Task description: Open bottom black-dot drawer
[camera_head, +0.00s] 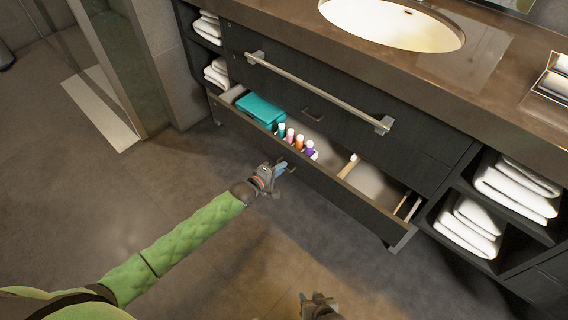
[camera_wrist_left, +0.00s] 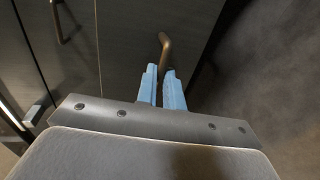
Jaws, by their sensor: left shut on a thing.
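The bottom drawer (camera_head: 330,190) of the dark vanity stands open, with its inside showing. I cannot make out a black dot.
A closed upper drawer with a small handle (camera_head: 312,115) is above, and a long towel bar (camera_head: 315,90) sticks out in front. Shelves with white towels (camera_head: 515,188) flank the drawers. The floor (camera_head: 180,210) in front is clear.

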